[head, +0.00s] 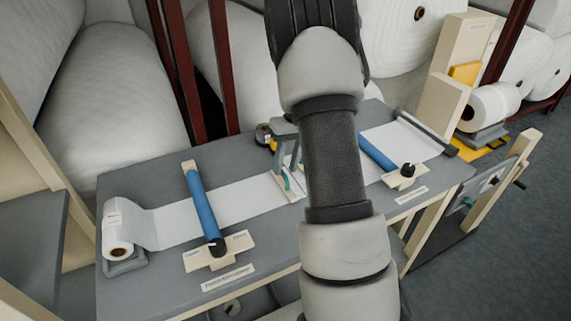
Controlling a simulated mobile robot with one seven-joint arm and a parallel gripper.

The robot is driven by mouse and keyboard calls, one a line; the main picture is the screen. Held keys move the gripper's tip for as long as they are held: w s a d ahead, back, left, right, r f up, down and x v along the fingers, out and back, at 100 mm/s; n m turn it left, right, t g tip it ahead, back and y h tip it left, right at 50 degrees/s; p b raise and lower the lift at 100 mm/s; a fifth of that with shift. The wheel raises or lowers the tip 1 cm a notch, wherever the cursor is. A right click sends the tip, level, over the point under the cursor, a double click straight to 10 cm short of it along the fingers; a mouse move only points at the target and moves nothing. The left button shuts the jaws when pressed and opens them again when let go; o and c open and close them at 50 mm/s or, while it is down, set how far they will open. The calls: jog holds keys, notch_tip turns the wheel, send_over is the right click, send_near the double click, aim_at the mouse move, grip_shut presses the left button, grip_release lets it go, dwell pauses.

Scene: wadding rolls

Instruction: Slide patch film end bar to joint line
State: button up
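In the head view, my gripper (286,167) is over the middle of the grey bench, partly behind my own forearm. Its two fingers stand apart, pointing down at the inner end of the left white film (232,204). Small teal parts and a narrow cream strip show at the fingertips. I cannot tell whether the fingers touch or hold them. A second white film (408,141) lies on the right, with a dark grey bar (426,131) along its outer end. My arm hides the film's inner end. I cannot make out the joint line or tell which part is the end bar.
A blue roller (202,207) with a black knob crosses the left film; another blue roller (377,154) crosses the right. A white film roll (119,228) sits in a cradle on the grey bench (170,277) at left. Large wadding rolls (110,105) and dark red posts stand close behind.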

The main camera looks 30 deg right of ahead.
jog(key=shift+r, duration=0.1)
jog(key=d+r, duration=0.3)
jog(key=r, duration=1.4)
jog(key=shift+d+p, duration=0.15)
jog(key=shift+p, duration=0.2)
